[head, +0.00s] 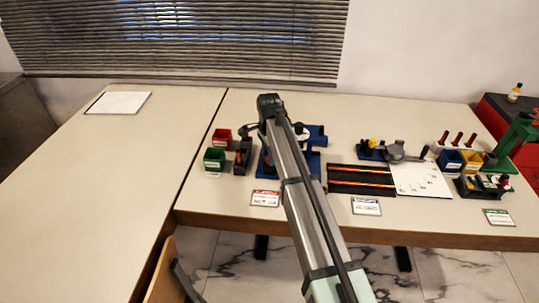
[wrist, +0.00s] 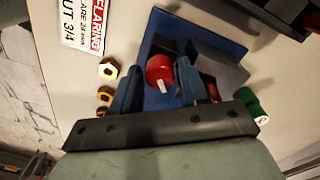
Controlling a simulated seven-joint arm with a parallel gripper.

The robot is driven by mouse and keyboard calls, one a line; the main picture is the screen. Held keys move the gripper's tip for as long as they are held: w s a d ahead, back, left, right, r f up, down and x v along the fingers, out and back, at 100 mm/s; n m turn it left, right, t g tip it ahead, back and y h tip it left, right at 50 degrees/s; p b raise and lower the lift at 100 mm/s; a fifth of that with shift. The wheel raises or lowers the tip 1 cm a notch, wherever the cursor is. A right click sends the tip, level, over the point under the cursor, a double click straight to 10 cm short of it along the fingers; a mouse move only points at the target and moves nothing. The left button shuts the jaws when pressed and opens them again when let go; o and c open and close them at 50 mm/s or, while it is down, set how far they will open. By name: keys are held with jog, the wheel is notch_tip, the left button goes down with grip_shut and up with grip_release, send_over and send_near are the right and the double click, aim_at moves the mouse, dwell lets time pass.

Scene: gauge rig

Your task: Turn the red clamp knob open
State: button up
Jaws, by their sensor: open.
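The red clamp knob (wrist: 158,68) shows in the wrist view as a round red cap with a white mark. It sits over a blue base plate (wrist: 158,28) beside a grey block (wrist: 222,72). My gripper (wrist: 159,66) is open, with one dark finger on each side of the knob. I cannot tell whether either finger touches it. In the head view my arm covers the middle of the blue rig (head: 316,140), and the knob cannot be made out there.
Brass nuts (wrist: 108,69) lie left of my gripper, and a green cylinder (wrist: 252,103) lies to the right. In the head view, a red bin (head: 222,137) and a green bin (head: 214,159) stand left of the rig. The left table is mostly clear, with a white sheet (head: 117,102).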

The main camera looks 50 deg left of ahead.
jog(key=c, duration=0.8)
jog(key=shift+o, duration=0.2)
jog(key=n, duration=0.4)
jog(key=shift+n, duration=0.4)
jog(key=n, duration=0.5)
jog(key=o, duration=0.8)
jog(key=shift+c, duration=0.2)
